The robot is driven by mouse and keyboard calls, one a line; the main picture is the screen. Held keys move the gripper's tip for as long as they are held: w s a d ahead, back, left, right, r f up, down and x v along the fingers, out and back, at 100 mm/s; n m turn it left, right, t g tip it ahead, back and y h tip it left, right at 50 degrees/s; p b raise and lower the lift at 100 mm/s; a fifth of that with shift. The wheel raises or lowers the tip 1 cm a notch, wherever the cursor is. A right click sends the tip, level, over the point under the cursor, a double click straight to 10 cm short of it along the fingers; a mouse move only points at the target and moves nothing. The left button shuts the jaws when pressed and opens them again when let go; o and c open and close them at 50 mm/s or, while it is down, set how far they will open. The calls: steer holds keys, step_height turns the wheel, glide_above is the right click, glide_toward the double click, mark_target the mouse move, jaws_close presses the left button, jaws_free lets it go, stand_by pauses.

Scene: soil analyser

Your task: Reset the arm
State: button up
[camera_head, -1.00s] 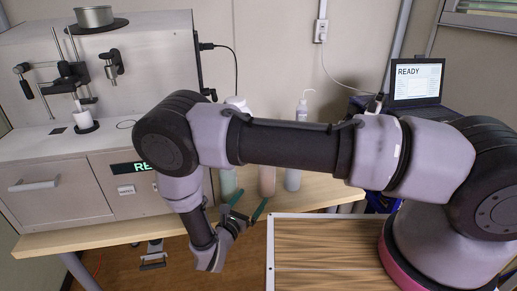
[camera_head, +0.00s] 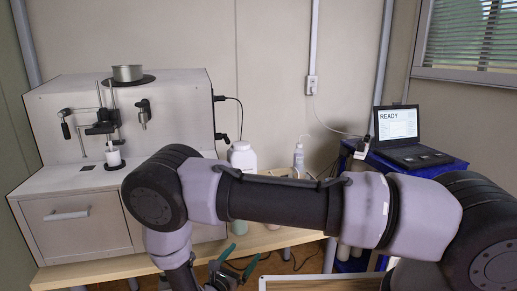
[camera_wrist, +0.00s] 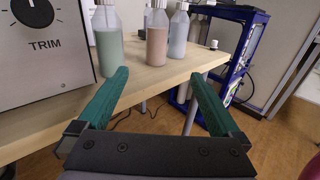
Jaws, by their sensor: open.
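My gripper (camera_wrist: 160,105) is open and empty in the wrist view, its two green fingers spread apart in front of the table's edge. It also shows low in the head view (camera_head: 238,268), below my bent arm, which crosses the picture. Nothing is between the fingers. The soil analyser (camera_head: 170,115) stands on the table at the left, with a white cup (camera_head: 113,157) on its ledge and a metal pan on top. Its TRIM knob (camera_wrist: 33,12) shows at the left of the wrist view.
Bottles with green (camera_wrist: 108,45), pinkish (camera_wrist: 157,40) and pale (camera_wrist: 179,35) contents stand on the wooden table (camera_wrist: 150,80). A white jar (camera_head: 242,157) stands behind my arm. A laptop reading READY (camera_head: 400,125) sits on a blue cart (camera_wrist: 240,50). Floor shows below the table.

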steer(key=w+d+r+m+g, duration=0.2)
steer(key=d+r+m+g, duration=0.35)
steer(key=r, duration=0.35)
steer(key=w+d+r+m+g+h, duration=0.1)
steer(key=d+r+m+g, duration=0.5)
steer(key=r, duration=0.4)
steer(key=w+d+r+m+g, duration=0.2)
steer(key=d+r+m+g, duration=0.2)
steer(key=d+r+m, duration=0.4)
steer(key=s+d+r+m+t+y, duration=0.2)
steer(key=s+d+r+m+y, duration=0.1)
steer(key=r, duration=0.5)
steer(key=s+d+r+m+t+y, duration=0.2)
steer(key=s+d+r+m+y, duration=0.2)
steer(key=s+r+m, duration=0.2)
steer(key=s+d+r+m+t+y, duration=0.2)
steer(key=s+r+m, duration=0.3)
steer(key=r, duration=0.5)
steer(key=shift+d+m+t+y, duration=0.35)
steer(key=shift+d+m+y, duration=0.3)
steer(key=shift+y, duration=0.25)
